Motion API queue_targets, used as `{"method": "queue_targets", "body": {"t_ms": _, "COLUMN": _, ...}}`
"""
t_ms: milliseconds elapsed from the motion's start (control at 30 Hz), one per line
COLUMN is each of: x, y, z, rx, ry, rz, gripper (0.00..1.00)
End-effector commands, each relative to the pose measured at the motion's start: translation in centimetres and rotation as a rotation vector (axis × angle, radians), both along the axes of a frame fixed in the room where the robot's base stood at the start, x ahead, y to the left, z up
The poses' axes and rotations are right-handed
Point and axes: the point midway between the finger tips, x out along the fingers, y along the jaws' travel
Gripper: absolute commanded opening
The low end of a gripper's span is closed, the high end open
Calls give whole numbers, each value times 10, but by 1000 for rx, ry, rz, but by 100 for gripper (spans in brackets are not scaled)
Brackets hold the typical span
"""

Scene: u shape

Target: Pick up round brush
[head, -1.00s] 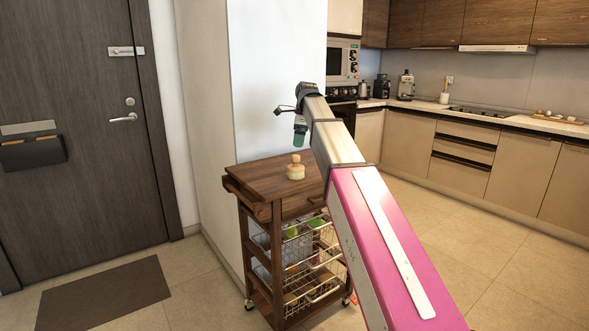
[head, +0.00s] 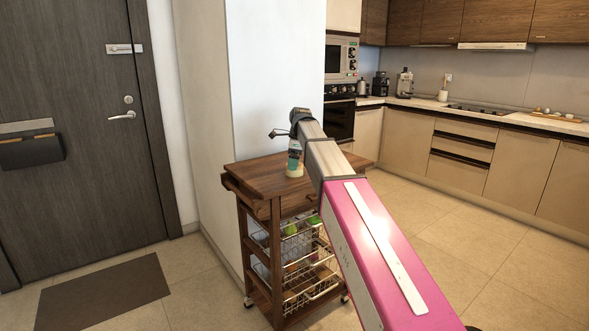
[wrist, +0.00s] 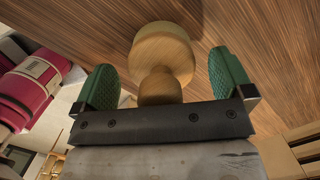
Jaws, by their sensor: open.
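The round brush stands upright on the wooden cart top (head: 262,172). In the wrist view its rounded wooden knob and neck (wrist: 163,55) sit between my two green finger pads. In the head view only its pale base (head: 294,170) shows, and the rest is hidden behind my gripper (head: 294,155). My gripper also fills the lower part of the wrist view (wrist: 165,85), with its pads apart on either side of the brush. I see gaps between the pads and the wood, so neither pad appears to touch it.
The cart has wire baskets (head: 308,275) with several items below its top. A white wall pillar (head: 280,80) stands close behind the cart. Kitchen counters (head: 460,170) are at the right, and the floor (head: 430,270) before them is clear.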

Motion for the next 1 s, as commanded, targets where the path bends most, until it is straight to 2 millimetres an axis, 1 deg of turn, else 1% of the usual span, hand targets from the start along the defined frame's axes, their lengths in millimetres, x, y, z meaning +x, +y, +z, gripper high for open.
{"method": "queue_targets", "body": {"t_ms": 67, "x": 0, "y": 0, "z": 0, "rx": 0, "ry": 0, "rz": 0, "gripper": 99}}
{"method": "queue_targets", "body": {"t_ms": 100, "x": 0, "y": 0, "z": 0, "rx": 0, "ry": 0, "rz": 0, "gripper": 96}}
{"method": "queue_targets", "body": {"t_ms": 167, "x": 0, "y": 0, "z": 0, "rx": 0, "ry": 0, "rz": 0, "gripper": 76}}
{"method": "queue_targets", "body": {"t_ms": 200, "x": 0, "y": 0, "z": 1, "rx": 0, "ry": 0, "rz": 0, "gripper": 63}}
{"method": "queue_targets", "body": {"t_ms": 267, "x": 0, "y": 0, "z": 1, "rx": 0, "ry": 0, "rz": 0, "gripper": 45}}
{"method": "queue_targets", "body": {"t_ms": 567, "x": 0, "y": 0, "z": 1, "rx": 0, "ry": 0, "rz": 0, "gripper": 45}}
{"method": "queue_targets", "body": {"t_ms": 733, "x": 1, "y": 0, "z": 7, "rx": 0, "ry": -1, "rz": 0, "gripper": 45}}
{"method": "queue_targets", "body": {"t_ms": 867, "x": 1, "y": 0, "z": 19, "rx": 0, "ry": 0, "rz": 0, "gripper": 45}}
{"method": "queue_targets", "body": {"t_ms": 1000, "x": 2, "y": 0, "z": 42, "rx": 1, "ry": -2, "rz": 1, "gripper": 45}}
